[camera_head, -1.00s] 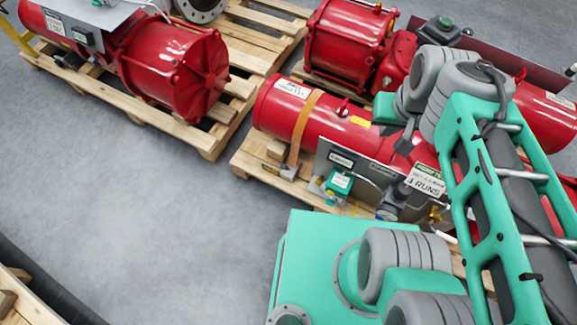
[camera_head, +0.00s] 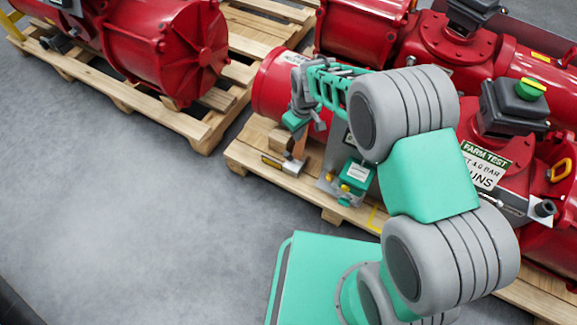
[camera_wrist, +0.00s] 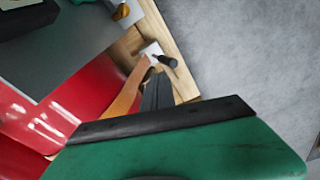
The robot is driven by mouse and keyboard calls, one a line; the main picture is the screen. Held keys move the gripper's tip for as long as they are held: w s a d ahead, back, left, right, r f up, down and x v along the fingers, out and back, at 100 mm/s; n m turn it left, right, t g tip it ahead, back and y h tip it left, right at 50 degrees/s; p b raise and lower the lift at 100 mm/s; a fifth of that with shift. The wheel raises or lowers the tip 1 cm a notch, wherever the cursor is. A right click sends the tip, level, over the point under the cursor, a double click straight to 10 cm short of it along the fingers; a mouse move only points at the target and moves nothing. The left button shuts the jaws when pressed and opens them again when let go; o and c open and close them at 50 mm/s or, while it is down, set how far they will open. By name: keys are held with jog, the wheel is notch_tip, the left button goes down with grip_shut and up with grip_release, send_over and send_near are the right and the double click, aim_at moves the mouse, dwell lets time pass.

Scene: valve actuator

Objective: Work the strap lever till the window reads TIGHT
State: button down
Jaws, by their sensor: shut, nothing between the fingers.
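The orange strap (camera_wrist: 128,92) runs over the red cylinder (camera_head: 272,88) down to a metal strap fitting (camera_wrist: 150,50) at the pallet edge. In the wrist view a short black handle (camera_wrist: 168,61) sticks out from this fitting; I take it for the strap lever. In the head view the fitting (camera_head: 290,166) shows low on the pallet, with a small yellow and dark plate (camera_head: 271,162) beside it. No window wording is readable. My gripper (camera_wrist: 157,76) is shut and empty, its fingertips close to the fitting and handle; contact cannot be told.
A grey panel with a green box (camera_head: 356,174) stands right of the fitting. The wooden pallet (camera_head: 245,158) carries the red actuator. Another pallet with red actuators (camera_head: 180,60) is at upper left. Grey floor (camera_head: 130,200) is clear to the left.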

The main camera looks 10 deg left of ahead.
jog(key=shift+n, duration=0.5)
jog(key=f, duration=0.1)
jog(key=a+f, duration=0.1)
jog(key=f, duration=0.1)
jog(key=a+f, duration=0.1)
jog(key=f, duration=0.1)
jog(key=shift+s+b, duration=0.2)
jog(key=shift+b, duration=0.15)
jog(key=shift+f, duration=0.15)
